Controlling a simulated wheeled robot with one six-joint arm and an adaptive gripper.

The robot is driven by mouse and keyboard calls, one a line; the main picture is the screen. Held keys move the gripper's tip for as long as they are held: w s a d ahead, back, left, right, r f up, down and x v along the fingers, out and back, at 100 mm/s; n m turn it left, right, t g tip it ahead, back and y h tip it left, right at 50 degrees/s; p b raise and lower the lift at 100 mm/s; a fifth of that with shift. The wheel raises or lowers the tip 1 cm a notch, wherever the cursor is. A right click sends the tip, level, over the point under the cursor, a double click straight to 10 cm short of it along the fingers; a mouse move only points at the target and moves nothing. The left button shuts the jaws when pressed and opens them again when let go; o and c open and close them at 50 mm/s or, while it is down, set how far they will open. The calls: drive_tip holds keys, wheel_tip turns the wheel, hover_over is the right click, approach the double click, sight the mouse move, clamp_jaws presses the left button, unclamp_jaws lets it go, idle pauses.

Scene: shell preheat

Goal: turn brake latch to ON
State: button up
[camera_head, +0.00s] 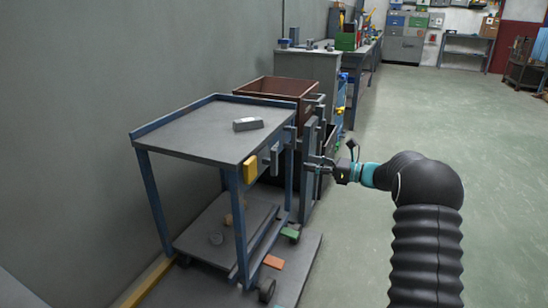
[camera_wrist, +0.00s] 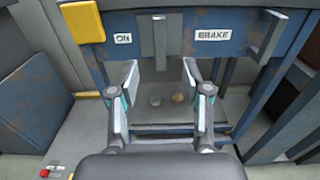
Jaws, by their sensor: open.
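The brake latch (camera_wrist: 160,40) is a grey bar hanging upright on the cart's blue front rail, between an ON label (camera_wrist: 124,39) at left and a BRAKE label (camera_wrist: 212,35) at right. It also shows in the head view (camera_head: 274,158), to the right of a yellow block (camera_head: 250,169). My gripper (camera_wrist: 160,82) is open and empty, its fingertips on either side of the latch's lower end in the picture. In the head view my gripper (camera_head: 311,165) is to the right of the latch, apart from it.
The blue cart (camera_head: 190,142) carries a grey block (camera_head: 248,124) on its top. A brown crate (camera_head: 268,90) and upright posts stand close behind and beside my gripper. An orange block (camera_head: 273,262) lies low by the wheels. The green floor (camera_head: 355,235) at right is open.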

sight(277, 157)
drive_tip(key=p+x, duration=0.1)
drive_tip(key=x, duration=1.2)
drive_tip(key=shift+w+a, duration=0.1)
drive_tip(key=shift+a, duration=0.2)
clamp_jaws()
